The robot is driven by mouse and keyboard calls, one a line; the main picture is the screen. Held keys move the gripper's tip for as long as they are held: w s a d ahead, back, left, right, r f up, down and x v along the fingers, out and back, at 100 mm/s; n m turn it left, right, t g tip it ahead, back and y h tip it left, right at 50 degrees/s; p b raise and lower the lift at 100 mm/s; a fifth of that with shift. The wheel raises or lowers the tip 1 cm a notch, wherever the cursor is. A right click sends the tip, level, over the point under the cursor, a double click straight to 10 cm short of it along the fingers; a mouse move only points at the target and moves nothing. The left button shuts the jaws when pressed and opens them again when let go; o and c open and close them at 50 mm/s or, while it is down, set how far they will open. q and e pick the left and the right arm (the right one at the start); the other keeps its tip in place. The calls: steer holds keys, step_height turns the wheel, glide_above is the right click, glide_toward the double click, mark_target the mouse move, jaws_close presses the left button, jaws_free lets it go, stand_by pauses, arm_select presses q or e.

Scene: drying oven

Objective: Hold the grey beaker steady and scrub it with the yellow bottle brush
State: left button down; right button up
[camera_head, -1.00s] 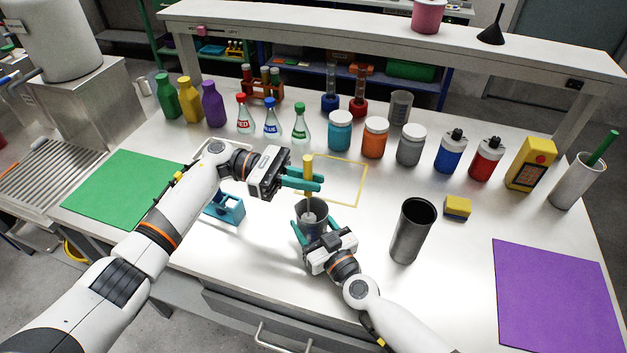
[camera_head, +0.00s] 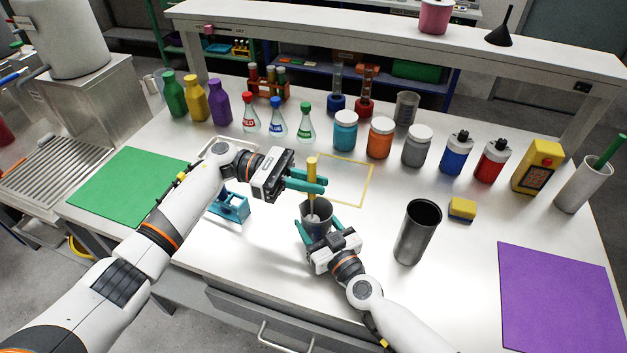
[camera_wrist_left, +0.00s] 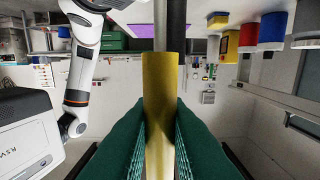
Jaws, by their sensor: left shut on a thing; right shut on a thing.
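The grey beaker (camera_head: 321,212) stands upright on the white bench, in the middle of the head view. My right gripper (camera_head: 319,227) is shut around it from the near side, and its fingers hide part of the beaker's wall. My left gripper (camera_head: 307,182) is above the beaker, shut on the yellow handle of the bottle brush (camera_head: 311,168). The brush is nearly upright, with its pale head inside the beaker mouth. In the left wrist view, the yellow handle (camera_wrist_left: 160,95) sits between the green fingers. Whether the brush head touches the beaker's wall or floor cannot be told.
A dark metal cup (camera_head: 417,234) stands right of the beaker, with a yellow-blue sponge (camera_head: 462,209) beyond it. A blue holder (camera_head: 229,206) lies to the left. Bottles and jars line the back. A yellow outline (camera_head: 345,180) lies behind the brush.

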arm_select(q)
steer(key=shift+w+d, duration=0.25)
steer(key=shift+d, duration=0.25)
steer(key=shift+w+d, duration=0.2)
steer(key=shift+d, duration=0.25)
steer(key=shift+a, duration=0.1)
steer(key=shift+s+a+f, duration=0.1)
steer(key=shift+s+a, duration=0.4)
steer(key=shift+a, duration=0.35)
steer(key=shift+s+d, duration=0.25)
steer(key=shift+d, duration=0.05)
steer(key=shift+w+d, duration=0.2)
steer(key=shift+w, duration=0.35)
steer(key=shift+w+d, duration=0.15)
steer(key=shift+w, duration=0.35)
steer(key=shift+s+a, duration=0.2)
steer(key=shift+s, duration=0.35)
steer(key=shift+s+a, duration=0.15)
steer(key=shift+s, duration=0.35)
